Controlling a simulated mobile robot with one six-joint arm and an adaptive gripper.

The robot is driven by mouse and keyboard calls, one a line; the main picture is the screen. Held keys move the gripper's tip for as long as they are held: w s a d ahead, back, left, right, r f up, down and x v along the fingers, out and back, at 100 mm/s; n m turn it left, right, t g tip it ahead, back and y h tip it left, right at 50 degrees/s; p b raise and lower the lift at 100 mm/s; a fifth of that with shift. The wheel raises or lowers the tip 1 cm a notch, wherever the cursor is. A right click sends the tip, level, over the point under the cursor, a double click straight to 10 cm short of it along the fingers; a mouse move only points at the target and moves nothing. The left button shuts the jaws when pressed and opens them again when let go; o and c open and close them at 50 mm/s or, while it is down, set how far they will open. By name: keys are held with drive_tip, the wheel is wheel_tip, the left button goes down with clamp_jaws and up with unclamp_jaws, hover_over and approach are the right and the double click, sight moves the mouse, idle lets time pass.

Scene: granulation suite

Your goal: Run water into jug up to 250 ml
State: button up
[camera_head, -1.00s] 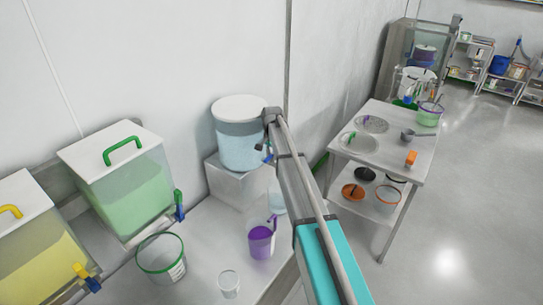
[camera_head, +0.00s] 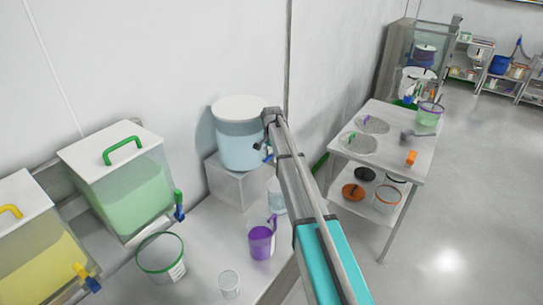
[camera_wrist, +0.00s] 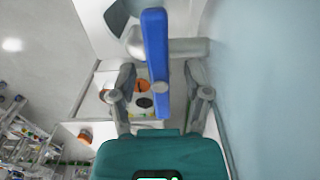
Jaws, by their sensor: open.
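A round translucent water tank (camera_head: 240,150) with a white lid and pale blue contents stands on a block against the wall. Its tap has a blue lever (camera_wrist: 155,50), large in the wrist view. My gripper (camera_wrist: 161,95) is open, with its fingers apart on either side of the lever's lower end; I cannot tell whether either touches it. In the head view my arm hides most of the tap and gripper. A clear vessel, apparently the jug (camera_head: 277,198), stands below the tap, partly behind my arm. Its water level and marks are not readable.
A purple jug (camera_head: 261,243), a clear beaker (camera_head: 229,283) and a green-rimmed bucket (camera_head: 161,258) stand on the bench. Green (camera_head: 135,195) and yellow (camera_head: 38,255) tanks are at left. A steel table (camera_head: 397,145) stands at right, with open floor beyond.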

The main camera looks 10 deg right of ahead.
sight(272, 154)
drive_tip(key=shift+n, duration=0.5)
drive_tip(key=n, duration=0.5)
drive_tip(key=shift+n, duration=0.3)
drive_tip(key=shift+r+p, duration=0.3)
drive_tip(key=shift+r, duration=0.05)
wheel_tip(272, 154, up, 13)
drive_tip(key=p, duration=1.3)
drive_tip(key=s+f+b, duration=1.1)
drive_tip(key=s, duration=0.3)
drive_tip(key=s+f+b, duration=1.1)
drive_tip(key=s, duration=0.4)
drive_tip(key=shift+s, duration=0.2)
drive_tip(key=shift+s+d+f, duration=0.1)
drive_tip(key=s+n, duration=0.2)
drive_tip(key=s, duration=0.6)
drive_tip(key=shift+s+n, duration=0.3)
drive_tip(key=shift+s, duration=0.1)
